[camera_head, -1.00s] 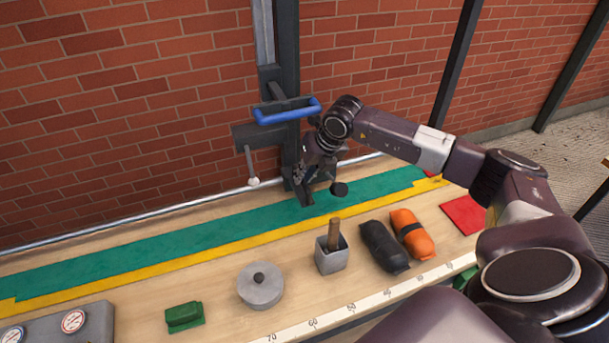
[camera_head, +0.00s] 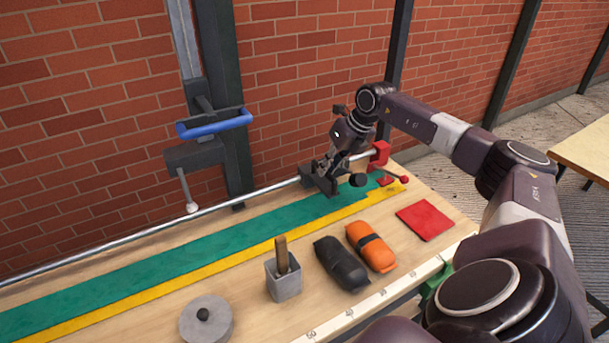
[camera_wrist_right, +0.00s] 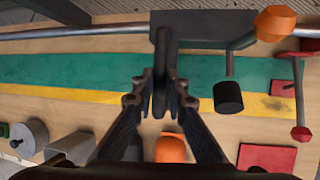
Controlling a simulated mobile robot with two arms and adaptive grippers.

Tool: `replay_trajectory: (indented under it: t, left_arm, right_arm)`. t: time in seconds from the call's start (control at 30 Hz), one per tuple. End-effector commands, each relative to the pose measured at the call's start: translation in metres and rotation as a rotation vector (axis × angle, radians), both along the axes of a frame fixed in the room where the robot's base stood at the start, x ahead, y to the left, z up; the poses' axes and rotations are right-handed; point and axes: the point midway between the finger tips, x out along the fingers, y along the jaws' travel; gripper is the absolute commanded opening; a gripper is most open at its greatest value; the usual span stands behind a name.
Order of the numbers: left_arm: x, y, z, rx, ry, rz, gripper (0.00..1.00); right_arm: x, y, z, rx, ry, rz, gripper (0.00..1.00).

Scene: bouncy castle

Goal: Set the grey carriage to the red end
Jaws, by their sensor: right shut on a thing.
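The grey carriage (camera_head: 316,181) sits on the long metal rail (camera_head: 268,193) along the back of the bench. In the right wrist view its dark body (camera_wrist_right: 205,24) is at the top, with an upright plate between my fingers. My right gripper (camera_head: 333,168) is shut on that part; its fingertips (camera_wrist_right: 160,100) show in the wrist view. The red end block (camera_head: 380,153) is at the rail's right end, also at the right of the wrist view (camera_wrist_right: 290,57). A short stretch of bare rail separates carriage and block. My left gripper is not in view.
A red-knobbed lever (camera_head: 404,179) stands by the red end. A black knob (camera_head: 357,180) hangs beside the carriage. Black (camera_head: 341,263) and orange (camera_head: 371,247) bags, a grey box with a wooden handle (camera_head: 283,280) and a red square (camera_head: 425,221) lie in front.

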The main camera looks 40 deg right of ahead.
Motion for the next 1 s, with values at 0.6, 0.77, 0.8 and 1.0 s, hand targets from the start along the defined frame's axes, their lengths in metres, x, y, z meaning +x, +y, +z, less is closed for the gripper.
replay_trajectory:
  t: [0.6,0.77,0.8,1.0]
  left_arm:
    - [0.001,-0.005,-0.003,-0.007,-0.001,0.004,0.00]
    - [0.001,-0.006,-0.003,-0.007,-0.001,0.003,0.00]
    - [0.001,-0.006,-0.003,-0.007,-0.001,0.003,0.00]
    - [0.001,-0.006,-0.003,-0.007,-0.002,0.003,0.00]
  right_arm:
    - [-0.010,-0.046,0.003,-0.006,-0.004,-0.004,0.00]
    - [-0.010,-0.047,0.003,-0.008,-0.004,-0.006,0.15]
    - [-0.010,-0.047,0.003,-0.008,-0.004,-0.006,0.19]
    - [-0.010,-0.045,0.002,-0.005,-0.002,-0.004,0.30]
